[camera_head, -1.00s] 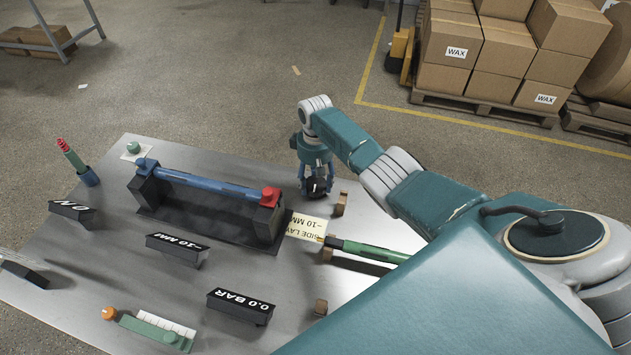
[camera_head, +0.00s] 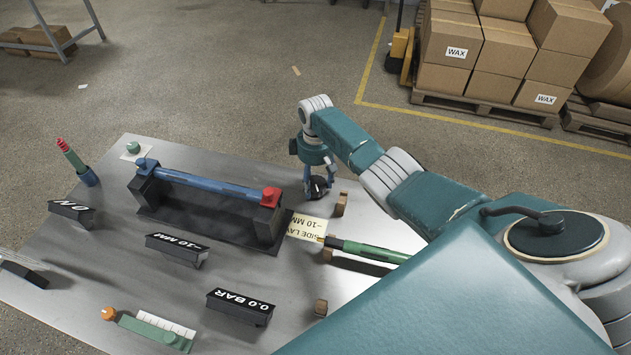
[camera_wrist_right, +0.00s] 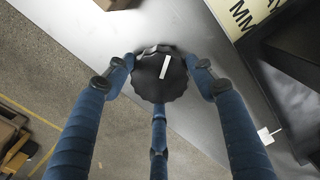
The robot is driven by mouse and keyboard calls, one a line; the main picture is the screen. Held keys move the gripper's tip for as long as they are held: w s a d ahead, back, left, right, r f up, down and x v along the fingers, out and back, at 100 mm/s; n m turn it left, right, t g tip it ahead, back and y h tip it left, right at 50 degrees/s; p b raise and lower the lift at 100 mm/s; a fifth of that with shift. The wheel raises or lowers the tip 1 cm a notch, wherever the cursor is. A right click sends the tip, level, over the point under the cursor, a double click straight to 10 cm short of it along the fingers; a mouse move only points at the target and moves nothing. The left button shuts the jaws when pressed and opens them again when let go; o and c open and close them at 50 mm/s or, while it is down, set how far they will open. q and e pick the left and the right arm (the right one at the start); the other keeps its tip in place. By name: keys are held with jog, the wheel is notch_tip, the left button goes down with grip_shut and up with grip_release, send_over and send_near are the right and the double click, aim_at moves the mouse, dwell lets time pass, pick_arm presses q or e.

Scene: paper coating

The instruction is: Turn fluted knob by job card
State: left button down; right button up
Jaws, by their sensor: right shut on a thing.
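The fluted knob (camera_head: 319,188) is black and stands on the grey table near its far right edge. My right gripper (camera_head: 318,184) comes down on it from above. In the right wrist view, the knob (camera_wrist_right: 160,75) has a scalloped rim and a white pointer line. The blue fingers of my right gripper (camera_wrist_right: 160,85) are shut around its rim. The job card (camera_head: 307,227) is pale yellow and reads SIDE LAY and -10 MM. A black display (camera_head: 176,250) shows a reading in MM that looks like 30, its sign unclear. My left gripper is out of view.
A frame with a blue roller (camera_head: 210,184) and red end cap (camera_head: 270,195) stands left of the knob. A green-handled tool (camera_head: 370,250) lies at the right. Other displays read 0.0 BAR (camera_head: 240,307) and N (camera_head: 71,214). A wooden block (camera_head: 341,204) is beside the knob.

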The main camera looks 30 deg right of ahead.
aim_at(315, 183)
jog(key=o, duration=1.2)
jog(key=shift+c, duration=0.2)
notch_tip(315, 183, up, 12)
